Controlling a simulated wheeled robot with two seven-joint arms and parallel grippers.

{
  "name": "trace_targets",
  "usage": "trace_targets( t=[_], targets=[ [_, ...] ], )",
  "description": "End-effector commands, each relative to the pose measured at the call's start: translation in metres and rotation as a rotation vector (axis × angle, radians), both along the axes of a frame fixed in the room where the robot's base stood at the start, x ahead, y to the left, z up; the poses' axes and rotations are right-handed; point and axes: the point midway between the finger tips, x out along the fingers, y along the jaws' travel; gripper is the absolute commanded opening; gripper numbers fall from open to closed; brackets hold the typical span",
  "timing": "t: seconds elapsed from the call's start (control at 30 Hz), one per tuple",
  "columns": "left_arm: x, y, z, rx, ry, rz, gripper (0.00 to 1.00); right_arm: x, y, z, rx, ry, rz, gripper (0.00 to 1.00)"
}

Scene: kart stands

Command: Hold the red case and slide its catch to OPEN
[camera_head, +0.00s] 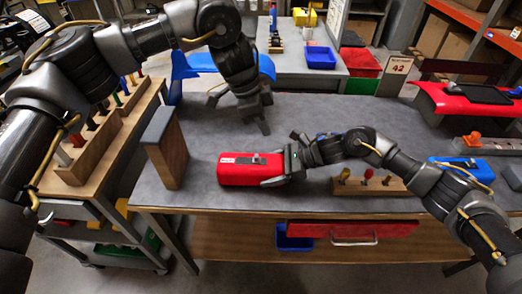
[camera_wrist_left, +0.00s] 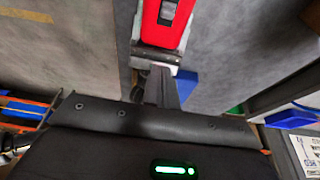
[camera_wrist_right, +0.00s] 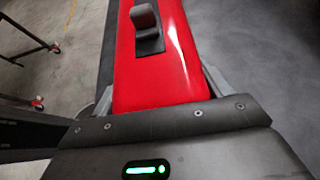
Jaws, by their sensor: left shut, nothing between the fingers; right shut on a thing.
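The red case (camera_head: 235,172) lies along the front of the grey bench, its pale label and dark catch (camera_head: 256,160) facing up. My right gripper (camera_head: 280,175) is shut on the case's right end. The right wrist view shows the case (camera_wrist_right: 150,75) between the fingers and the catch (camera_wrist_right: 147,27) as a raised dark slider on a plate. The lettering is too small to read, so I cannot tell the catch's setting. My left gripper (camera_head: 265,128) is shut and empty, pointing down above the bench behind the case, apart from it. The left wrist view also shows the case (camera_wrist_left: 181,38).
An upright wood-sided block (camera_head: 165,150) stands left of the case. A wooden rack with coloured handles (camera_head: 370,187) and a blue case (camera_head: 462,170) lie to the right. A tool rack (camera_head: 90,150) is on the left cart. Bench behind the case is mostly clear.

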Motion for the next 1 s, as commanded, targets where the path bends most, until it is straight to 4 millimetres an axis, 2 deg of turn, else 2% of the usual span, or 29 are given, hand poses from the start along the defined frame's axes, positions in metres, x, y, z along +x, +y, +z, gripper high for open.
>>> trace_targets(
  t=[0.33, 0.47, 0.93, 1.0],
  targets=[
    [0.0, 0.0, -0.001, 0.001, 0.0, -0.001, 0.0, 0.0, 0.0, 0.0, 0.0, 0.0, 0.001, 0.65],
    [0.0, -0.004, -0.011, 0.002, 0.001, -0.001, 0.0, 0.0, 0.0, 0.0, 0.0, 0.0, 0.001, 0.65],
    [-0.001, -0.034, -0.096, 0.0, 0.001, -0.003, 0.0, 0.0, 0.0, 0.0, 0.0, 0.0, 0.001, 0.65],
    [0.001, -0.021, -0.094, 0.0, -0.003, 0.002, 0.0, 0.0, 0.0, 0.0, 0.0, -0.001, 0.0, 0.65]
  ],
)
